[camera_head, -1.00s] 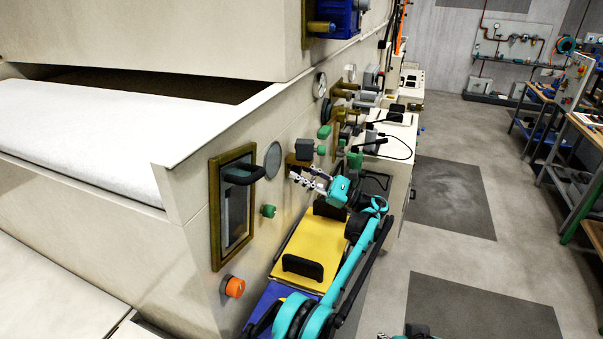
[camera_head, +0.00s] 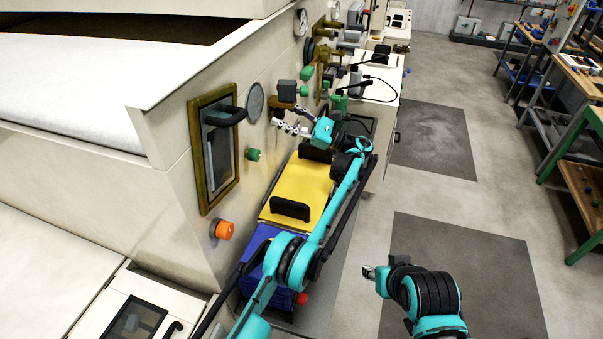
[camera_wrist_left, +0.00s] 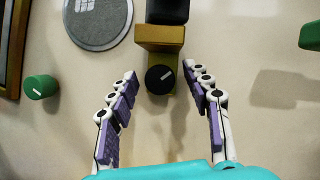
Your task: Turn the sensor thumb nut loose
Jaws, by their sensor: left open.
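A dark sensor body (camera_wrist_left: 167,10) sits above the bracket and shows grey in the head view (camera_head: 287,92). My left gripper (camera_head: 287,119) is open in front of the wall there. In the left wrist view its two purple-padded fingers (camera_wrist_left: 159,74) stand either side of the nut, with gaps visible on both sides. My right gripper (camera_head: 371,271) hangs over the floor at lower right, too small to read its jaws.
A framed window with a handle (camera_head: 214,150) and an orange knob (camera_head: 222,230) are nearer. A yellow-topped cart (camera_head: 300,190) stands below my left arm. Open floor lies to the right.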

